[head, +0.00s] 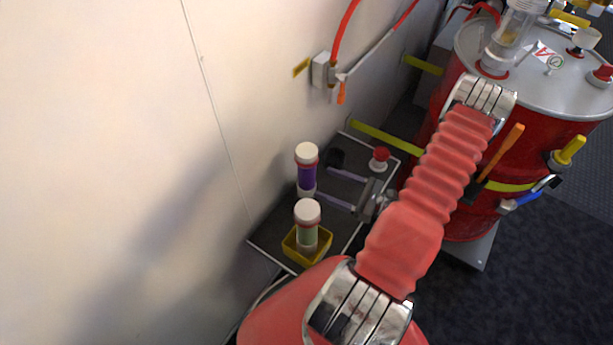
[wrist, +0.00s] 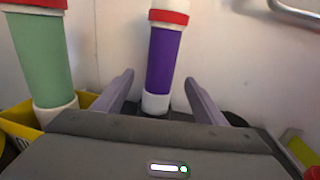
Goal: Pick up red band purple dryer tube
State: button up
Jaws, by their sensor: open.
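The purple dryer tube (head: 306,172) with a red band and white caps stands upright on a dark shelf (head: 272,226) by the wall. In the wrist view the purple tube (wrist: 164,62) stands beyond my gripper, in line with the gap between the fingers. My gripper (head: 322,186) comes in from the right, with its two grey-purple fingers pointing toward the tube. It also shows in the wrist view (wrist: 160,92), open. I see nothing held.
A green tube (head: 307,228) with a white cap stands in a yellow holder (head: 324,246) in front of the purple one. A red-topped item (head: 380,158) stands at the shelf's back right. The large red tank (head: 470,215) is to the right. The wall is close behind.

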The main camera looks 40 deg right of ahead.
aim_at(307, 175)
jog(key=shift+x, duration=1.5)
jog(key=shift+x, duration=2.6)
jog(key=shift+c, duration=0.4)
jog(key=shift+d+r, duration=0.1)
jog(key=c, duration=1.3)
